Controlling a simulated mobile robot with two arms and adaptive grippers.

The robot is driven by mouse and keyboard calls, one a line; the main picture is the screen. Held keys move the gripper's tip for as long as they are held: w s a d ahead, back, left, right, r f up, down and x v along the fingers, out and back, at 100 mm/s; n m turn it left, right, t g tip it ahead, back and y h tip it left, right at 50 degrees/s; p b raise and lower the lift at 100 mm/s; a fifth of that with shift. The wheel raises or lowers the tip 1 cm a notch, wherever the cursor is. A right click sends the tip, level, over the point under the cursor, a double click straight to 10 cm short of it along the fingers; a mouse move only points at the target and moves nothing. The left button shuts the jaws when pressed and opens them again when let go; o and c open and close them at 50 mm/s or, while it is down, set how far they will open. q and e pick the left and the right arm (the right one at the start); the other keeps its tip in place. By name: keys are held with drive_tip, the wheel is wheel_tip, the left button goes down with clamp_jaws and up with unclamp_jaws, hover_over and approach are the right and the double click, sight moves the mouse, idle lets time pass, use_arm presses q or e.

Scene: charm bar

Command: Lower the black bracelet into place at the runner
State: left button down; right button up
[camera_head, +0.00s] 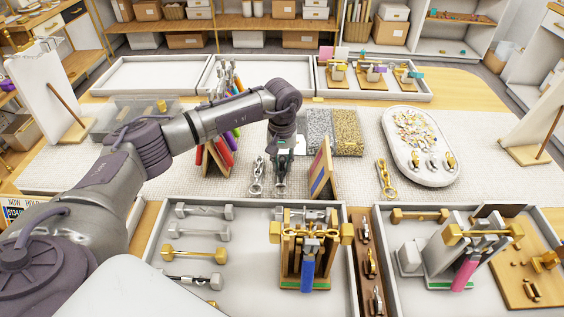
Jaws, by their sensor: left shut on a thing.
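My left gripper (282,152) points down over the woven runner (215,178), near the middle of the head view. It is shut on a dark bracelet (281,180), which hangs below the fingers at the runner's surface. I cannot tell whether the bracelet touches the runner. The fingers and wrist partly hide its upper part. A silver bracelet (256,178) lies on the runner just left of it. A gold bracelet (386,178) lies on the runner further right. My right gripper is not in view.
A wooden stand (321,170) is close on the right, and colored markers (220,158) are on the left. Glitter mats (347,132) lie behind. A white oval tray (390,128) is at right. In front are trays with metal bars (198,254) and tool stands (308,262).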

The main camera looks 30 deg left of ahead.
use_arm(q)
drive_tip(key=shift+f, duration=0.15)
idle(0.3)
drive_tip(key=c, duration=0.9)
unclamp_jaws()
wheel_tip(320, 180, up, 12)
